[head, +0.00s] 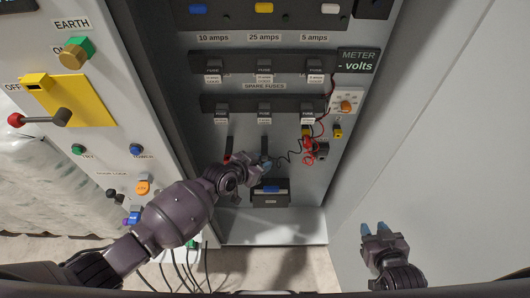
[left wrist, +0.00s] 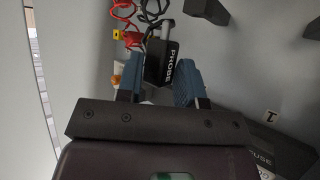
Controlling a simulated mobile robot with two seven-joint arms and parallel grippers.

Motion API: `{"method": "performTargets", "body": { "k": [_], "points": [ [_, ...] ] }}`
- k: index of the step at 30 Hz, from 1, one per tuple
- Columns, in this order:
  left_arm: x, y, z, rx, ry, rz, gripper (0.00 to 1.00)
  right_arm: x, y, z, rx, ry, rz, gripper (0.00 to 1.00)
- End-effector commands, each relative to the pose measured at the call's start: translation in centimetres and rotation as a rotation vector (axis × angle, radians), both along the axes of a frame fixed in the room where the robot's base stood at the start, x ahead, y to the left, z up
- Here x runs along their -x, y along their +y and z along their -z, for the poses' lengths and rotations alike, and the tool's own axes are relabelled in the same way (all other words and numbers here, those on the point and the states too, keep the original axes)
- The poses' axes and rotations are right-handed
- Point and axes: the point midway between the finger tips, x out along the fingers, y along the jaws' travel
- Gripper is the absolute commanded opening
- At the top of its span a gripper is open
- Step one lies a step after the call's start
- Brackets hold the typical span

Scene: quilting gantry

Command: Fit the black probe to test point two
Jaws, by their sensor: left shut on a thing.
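The black probe (left wrist: 160,62), lettered PROBE, sits between the blue fingers of my left gripper (left wrist: 160,85) in the left wrist view. In the head view my left gripper (head: 262,166) is in front of the cabinet's back panel, below the spare fuses, and largely hides the probe. A thin black lead (head: 290,157) runs from there to the right. My right gripper (head: 376,230) is empty, with its blue fingertips apart, at the lower right, away from the panel. I cannot pick out test point two by any readable label.
The meter (head: 358,62) reads "- volts", above an orange dial (head: 346,106). A coiled red lead (head: 309,150) hangs at the right of the panel. A black box (head: 270,198) is below my left gripper. Spare fuses (head: 264,112) are above. A grey door (head: 430,130) stands at right.

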Motion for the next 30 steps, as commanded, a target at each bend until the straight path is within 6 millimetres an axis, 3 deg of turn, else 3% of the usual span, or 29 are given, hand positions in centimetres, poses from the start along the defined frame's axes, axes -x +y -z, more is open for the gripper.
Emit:
{"method": "performTargets", "body": {
  "k": [17, 30],
  "points": [
    [2.3, 0.0, 0.0, 0.001, -0.001, 0.0, 0.06, 0.4, -0.1, 0.2, 0.0, 0.007, 0.003, 0.36],
    [2.5, 0.0, 0.0, 0.001, -0.001, 0.0, 0.06, 0.7, -0.1, 0.6, 0.001, 0.015, 0.003, 0.36]
  ]
}}
